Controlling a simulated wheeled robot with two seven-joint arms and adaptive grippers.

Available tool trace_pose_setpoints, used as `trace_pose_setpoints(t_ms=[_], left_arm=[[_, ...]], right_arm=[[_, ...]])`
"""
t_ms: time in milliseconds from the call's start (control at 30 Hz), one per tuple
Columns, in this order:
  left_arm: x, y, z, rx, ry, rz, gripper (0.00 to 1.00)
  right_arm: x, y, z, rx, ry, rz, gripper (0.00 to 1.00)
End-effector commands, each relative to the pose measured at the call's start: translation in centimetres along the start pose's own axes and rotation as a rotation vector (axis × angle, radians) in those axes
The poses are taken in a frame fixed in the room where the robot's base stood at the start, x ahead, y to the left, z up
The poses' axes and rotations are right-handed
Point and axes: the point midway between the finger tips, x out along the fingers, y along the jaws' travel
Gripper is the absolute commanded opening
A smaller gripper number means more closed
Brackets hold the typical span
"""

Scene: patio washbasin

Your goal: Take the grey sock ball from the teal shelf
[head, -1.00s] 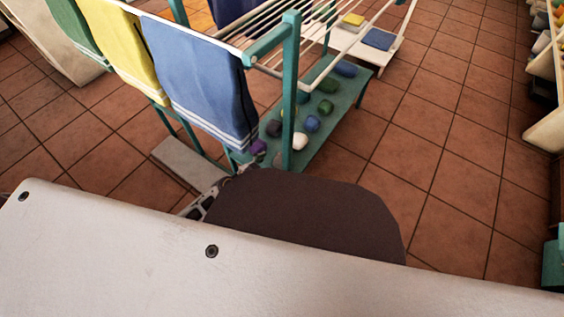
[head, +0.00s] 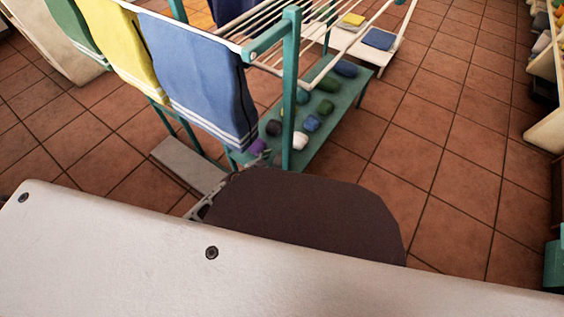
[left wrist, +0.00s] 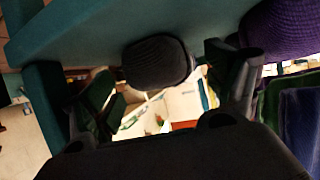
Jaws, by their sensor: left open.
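The teal shelf (head: 335,125) is the low board under the drying rack, with several coloured sock balls on it. The grey sock ball (head: 274,128) is dark and sits near the shelf's close end, behind the purple ball (head: 257,146). In the left wrist view the grey ball (left wrist: 155,62) sits against the teal surface, between the two open fingers of my left gripper (left wrist: 160,72), slightly beyond their tips. Contact cannot be made out. In the head view my left gripper (head: 258,161) is mostly hidden at the shelf's close end. My right gripper is out of view.
A teal rack post (head: 289,90) rises beside the balls. A blue towel (head: 200,80) hangs just left of it. A white ball (head: 300,142) and a blue ball (head: 312,123) lie close by. The tiled floor (head: 440,150) at right is clear.

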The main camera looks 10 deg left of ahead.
Motion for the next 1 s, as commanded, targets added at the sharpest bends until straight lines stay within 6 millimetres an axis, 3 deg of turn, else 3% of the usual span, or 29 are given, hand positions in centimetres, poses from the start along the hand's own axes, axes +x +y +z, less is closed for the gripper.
trace_pose_setpoints(t_ms=[233,767,1000], left_arm=[[1.9,-0.1,0.0,-0.001,0.001,-0.001,0.87],[2.0,0.0,0.0,0.0,0.0,-0.001,0.87],[2.0,0.0,0.0,0.0,0.0,-0.001,0.56]], right_arm=[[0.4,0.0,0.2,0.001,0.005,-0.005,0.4],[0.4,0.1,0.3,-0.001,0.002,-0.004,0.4],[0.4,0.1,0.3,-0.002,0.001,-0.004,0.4]])
